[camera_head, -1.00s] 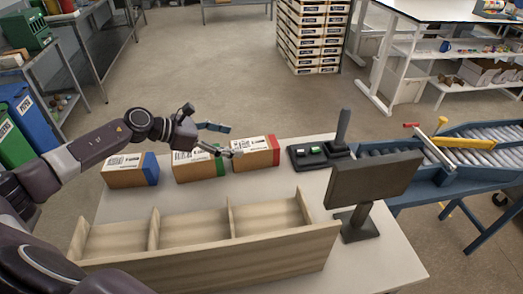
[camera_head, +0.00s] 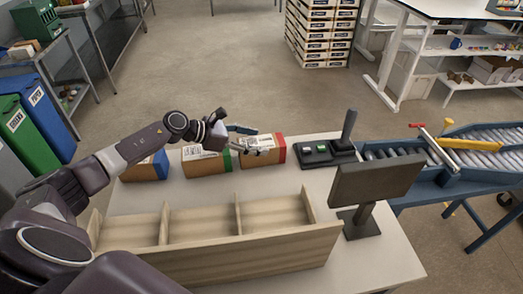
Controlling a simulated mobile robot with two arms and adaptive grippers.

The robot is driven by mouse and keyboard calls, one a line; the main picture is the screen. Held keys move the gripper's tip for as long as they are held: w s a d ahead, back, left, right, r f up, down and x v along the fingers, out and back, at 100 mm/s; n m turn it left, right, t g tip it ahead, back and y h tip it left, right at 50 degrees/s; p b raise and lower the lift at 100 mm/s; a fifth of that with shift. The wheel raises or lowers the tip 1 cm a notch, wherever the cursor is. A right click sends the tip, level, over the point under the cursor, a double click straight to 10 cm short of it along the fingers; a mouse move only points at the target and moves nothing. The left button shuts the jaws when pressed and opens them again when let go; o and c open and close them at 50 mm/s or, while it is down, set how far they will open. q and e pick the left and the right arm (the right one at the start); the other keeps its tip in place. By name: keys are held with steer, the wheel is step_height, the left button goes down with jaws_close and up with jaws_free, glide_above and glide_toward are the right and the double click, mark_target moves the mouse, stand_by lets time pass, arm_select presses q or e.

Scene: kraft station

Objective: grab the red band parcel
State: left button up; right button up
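The red band parcel (camera_head: 262,158) is a brown box with a white label on top and a red band at its right end. It lies on the white table, rightmost of three parcels. My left gripper (camera_head: 246,140) is open at its left part, with one finger over the label side and the other towards the far edge. The fingers look apart; contact with the box cannot be told. The blue band parcel (camera_head: 148,169) is further left, partly behind my arm. My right gripper is not in view.
A wooden divided tray (camera_head: 250,254) stands in front of the parcels. A dark monitor (camera_head: 373,180) stands on the right of the table (camera_head: 392,262), with a black button panel (camera_head: 318,153) behind it. A roller conveyor (camera_head: 445,165) is at the right.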

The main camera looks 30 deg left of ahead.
arm_select(q)
steer(key=c, duration=1)
steer(key=shift+r, duration=0.1)
steer(key=shift+c, duration=0.2)
